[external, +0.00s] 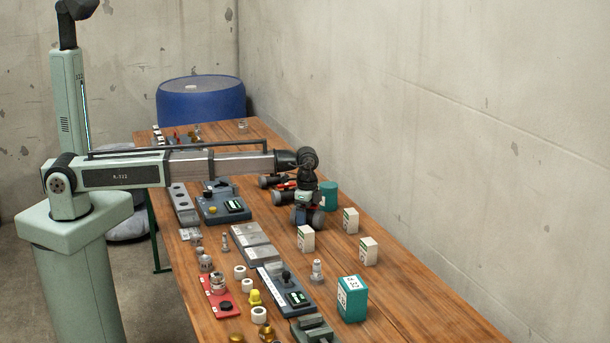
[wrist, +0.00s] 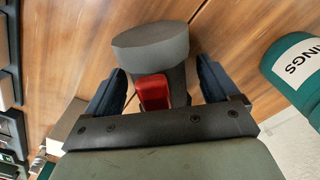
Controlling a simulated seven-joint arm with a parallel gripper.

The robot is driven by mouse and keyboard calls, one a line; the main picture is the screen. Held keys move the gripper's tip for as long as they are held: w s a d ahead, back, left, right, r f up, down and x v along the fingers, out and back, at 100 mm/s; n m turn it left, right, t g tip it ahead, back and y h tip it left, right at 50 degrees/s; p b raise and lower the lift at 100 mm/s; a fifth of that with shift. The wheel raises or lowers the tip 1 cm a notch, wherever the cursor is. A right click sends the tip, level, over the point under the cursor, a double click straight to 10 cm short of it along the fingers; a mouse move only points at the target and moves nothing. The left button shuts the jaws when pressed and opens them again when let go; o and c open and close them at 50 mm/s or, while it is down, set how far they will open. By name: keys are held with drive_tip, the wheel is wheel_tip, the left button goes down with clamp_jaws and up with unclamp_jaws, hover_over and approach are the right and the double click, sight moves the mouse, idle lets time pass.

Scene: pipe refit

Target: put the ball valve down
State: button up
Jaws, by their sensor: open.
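In the wrist view, a dark grey ball valve (wrist: 150,46) with a red handle (wrist: 152,92) sits between the two dark blue fingers of my gripper (wrist: 160,68). The fingers are apart, with visible gaps on both sides of the valve. Its lower part is hidden behind the gripper's crossbar. In the external view, my gripper (external: 307,212) is low over the wooden table and points down. The valve there is hard to tell from the dark fingers. More dark fittings with red parts (external: 283,197) lie just to the left of my gripper.
A teal can (external: 328,194) stands close behind my gripper; it also shows in the wrist view (wrist: 297,66). White boxes (external: 350,220) and a teal box (external: 352,299) stand to the right and in front. Grey fixtures (external: 221,206) line the left. The right table edge (external: 430,285) is clear.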

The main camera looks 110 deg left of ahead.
drive_tip(key=shift+r, duration=0.1)
wheel_tip(320, 180, up, 12)
drive_tip(key=shift+r, duration=0.1)
idle(0.4)
